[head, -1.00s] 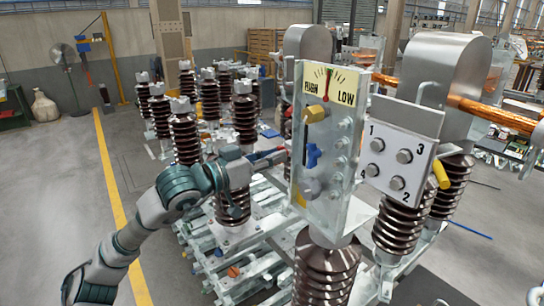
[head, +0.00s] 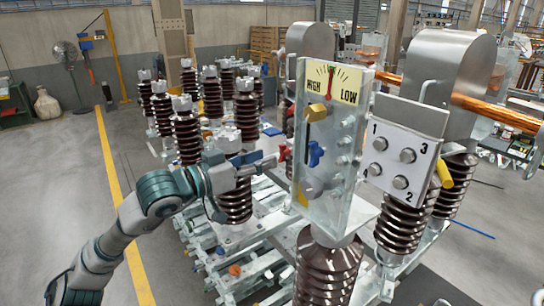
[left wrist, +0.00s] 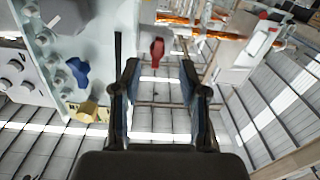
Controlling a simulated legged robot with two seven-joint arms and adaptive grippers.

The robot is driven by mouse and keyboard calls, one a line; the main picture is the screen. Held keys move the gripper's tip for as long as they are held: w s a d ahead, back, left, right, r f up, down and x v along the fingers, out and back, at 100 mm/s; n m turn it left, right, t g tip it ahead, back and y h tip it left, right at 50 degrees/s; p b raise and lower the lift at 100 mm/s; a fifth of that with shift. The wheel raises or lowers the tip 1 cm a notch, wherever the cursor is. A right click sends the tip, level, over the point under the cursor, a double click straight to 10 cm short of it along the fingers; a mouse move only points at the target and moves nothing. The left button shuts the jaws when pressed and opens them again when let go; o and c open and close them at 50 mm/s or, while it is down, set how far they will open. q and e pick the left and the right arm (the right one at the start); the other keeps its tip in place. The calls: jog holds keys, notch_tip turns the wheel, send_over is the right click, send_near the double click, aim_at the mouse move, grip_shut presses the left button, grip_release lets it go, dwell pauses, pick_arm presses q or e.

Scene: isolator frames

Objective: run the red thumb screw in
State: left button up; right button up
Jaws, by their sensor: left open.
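The red thumb screw (head: 284,153) shows at the left edge of the upright gauge plate (head: 325,190), beside the blue thumb screw (head: 316,154). My left gripper (head: 270,162) is just to its left, with the fingers pointing at it. In the left wrist view the red thumb screw (left wrist: 157,50) stands ahead of the open fingers (left wrist: 160,82), roughly between them, with a visible gap. The fingers look empty. The blue thumb screw (left wrist: 77,72) is off to the left there. How deep the red screw sits cannot be told. My right gripper is not in view.
A yellow knob (head: 316,112) sits above the blue screw, under a HIGH/LOW dial (head: 332,84). A numbered bolt plate (head: 399,160) stands to the right. Brown ribbed insulators (head: 187,135) stand behind my left arm.

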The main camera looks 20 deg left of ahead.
pick_arm(q)
jog(key=v, duration=0.8)
jog(key=shift+a+f, duration=0.15)
jog(key=shift+a, duration=0.05)
jog(key=shift+d, duration=0.1)
dwell(0.3)
dwell(1.3)
